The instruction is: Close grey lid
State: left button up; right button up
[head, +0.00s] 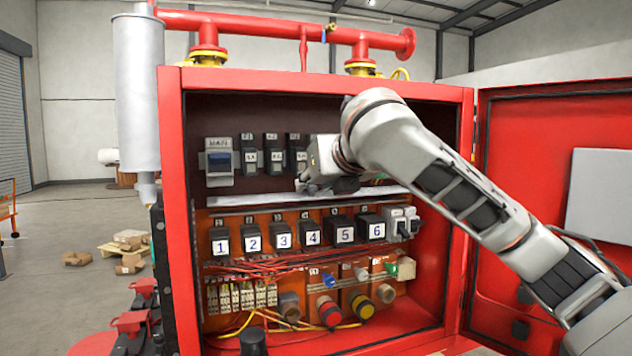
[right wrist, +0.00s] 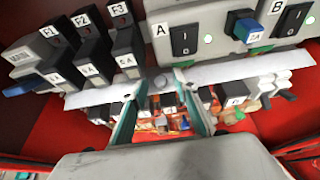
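The grey lid (head: 250,199) looks like a long pale strip across the cabinet, between the upper device row and the numbered row. It also shows in the right wrist view (right wrist: 245,67), crossing the picture at a slant. I cannot tell its exact angle. My right gripper (head: 328,188) is inside the cabinet at the strip's middle, hiding part of it. In the right wrist view the two fingers (right wrist: 163,80) are apart, with their tips over the strip; I cannot tell whether they touch it. Nothing is seen held between them. My left gripper is not in view.
The red cabinet (head: 172,230) stands open, its door (head: 540,120) swung out right. Black numbered blocks (head: 283,233) sit below the strip; breakers (head: 249,155) sit above. Loose red and yellow wires (head: 260,268) and coloured connectors (head: 329,311) are lower down.

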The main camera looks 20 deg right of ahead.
jog(key=shift+w, duration=0.1)
grip_shut()
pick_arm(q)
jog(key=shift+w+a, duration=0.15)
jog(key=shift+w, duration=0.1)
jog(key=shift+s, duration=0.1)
pick_arm(e)
jog(key=shift+f, duration=0.1)
